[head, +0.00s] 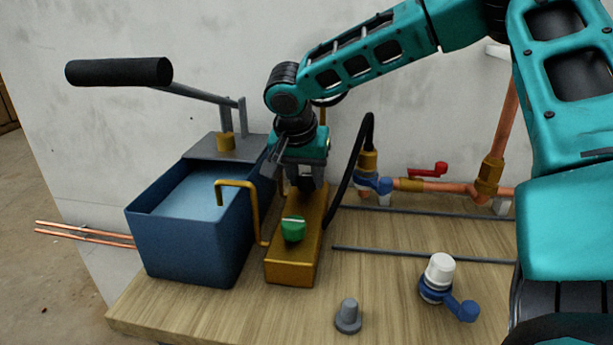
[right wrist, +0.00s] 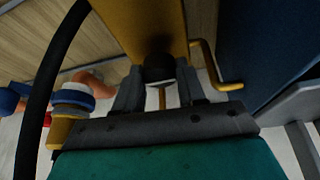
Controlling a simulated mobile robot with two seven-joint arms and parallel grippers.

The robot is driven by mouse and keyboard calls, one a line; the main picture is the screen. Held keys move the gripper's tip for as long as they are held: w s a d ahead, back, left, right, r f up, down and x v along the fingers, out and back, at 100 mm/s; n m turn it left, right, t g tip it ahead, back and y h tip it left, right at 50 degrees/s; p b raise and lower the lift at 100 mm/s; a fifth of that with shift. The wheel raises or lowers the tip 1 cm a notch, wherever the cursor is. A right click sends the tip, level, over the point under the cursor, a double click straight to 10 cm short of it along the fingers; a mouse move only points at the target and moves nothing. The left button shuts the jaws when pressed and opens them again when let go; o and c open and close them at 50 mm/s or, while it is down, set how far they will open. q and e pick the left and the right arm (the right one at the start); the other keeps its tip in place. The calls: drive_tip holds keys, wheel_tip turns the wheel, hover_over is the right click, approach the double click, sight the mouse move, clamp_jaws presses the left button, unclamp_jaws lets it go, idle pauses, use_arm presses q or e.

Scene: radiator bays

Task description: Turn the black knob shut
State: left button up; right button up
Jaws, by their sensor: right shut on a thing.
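My right gripper (head: 304,182) reaches down over the far part of the brass block (head: 290,272) on the bench. In the right wrist view its fingers (right wrist: 158,80) are shut on the black knob (right wrist: 160,66), one on each side. In the head view the gripper largely hides this knob. A green knob (head: 293,230) with a pale stripe sits nearer on the same block, apart from the gripper. My left gripper is not in view.
A blue water tank (head: 185,245) with a black-gripped pump lever (head: 118,72) stands left of the block, with a bent brass rod (head: 238,183) between. A black hose (head: 345,185) curves close on the right. A white-capped valve (head: 440,270) and grey cap (head: 348,316) stand on the bench.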

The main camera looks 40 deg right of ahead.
drive_tip(key=shift+m, duration=0.4)
drive_tip(key=o, duration=1.1)
drive_tip(key=shift+c, duration=0.2)
drive_tip(key=p+v, duration=0.2)
drive_tip(key=v, duration=1.1)
drive_tip(key=shift+w+p, duration=0.2)
drive_tip(key=shift+p, duration=0.2)
drive_tip(key=shift+a+f, duration=0.1)
